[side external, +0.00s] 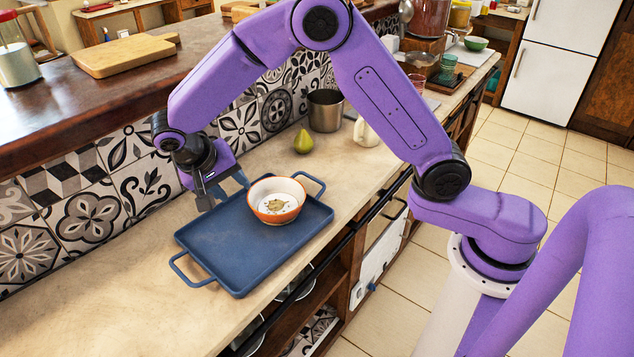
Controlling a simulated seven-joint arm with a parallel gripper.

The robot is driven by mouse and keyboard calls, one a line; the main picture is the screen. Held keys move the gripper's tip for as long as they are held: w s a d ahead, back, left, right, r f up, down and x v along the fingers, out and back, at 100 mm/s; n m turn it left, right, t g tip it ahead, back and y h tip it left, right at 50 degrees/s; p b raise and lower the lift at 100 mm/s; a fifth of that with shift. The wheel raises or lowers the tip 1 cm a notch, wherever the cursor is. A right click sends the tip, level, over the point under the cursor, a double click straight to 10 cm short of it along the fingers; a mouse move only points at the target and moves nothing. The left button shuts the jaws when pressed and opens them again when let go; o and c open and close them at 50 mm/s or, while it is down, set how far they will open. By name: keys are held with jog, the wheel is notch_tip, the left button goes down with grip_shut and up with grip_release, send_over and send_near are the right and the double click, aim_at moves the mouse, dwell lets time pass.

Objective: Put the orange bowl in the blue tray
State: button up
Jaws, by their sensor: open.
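The orange bowl (277,208), orange outside and white inside with a leaf-like pattern at its bottom, sits upright in the blue tray, toward the tray's far right part. The blue tray (226,262) lies flat on the counter with a handle at each end. My gripper (224,194) is open, pointing down just left of the bowl, over the tray's far edge. No object shows between its fingers. Whether a finger touches the bowl or tray is hard to tell.
A green pear (303,141), a metal pot (325,110) and a cream jug (366,132) stand farther back on the counter. A tiled wall (140,187) rises along the counter's left side. The counter (175,322) is bare in front of the tray.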

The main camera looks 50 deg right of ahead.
jog(key=s+d+r+n+y, duration=0.2)
jog(key=s+d+n, duration=0.2)
jog(key=s, duration=0.6)
jog(key=s+d+r+n+y, duration=0.1)
jog(key=s+d+n, duration=0.3)
jog(key=s+n, duration=0.4)
jog(key=s+d+r+n+y, duration=0.2)
jog(key=s+n, duration=0.4)
jog(key=s, duration=0.7)
jog(key=d+y, duration=0.1)
jog(key=d, duration=0.1)
jog(key=shift+d+r+g, duration=0.3)
jog(key=shift+d+r, duration=0.05)
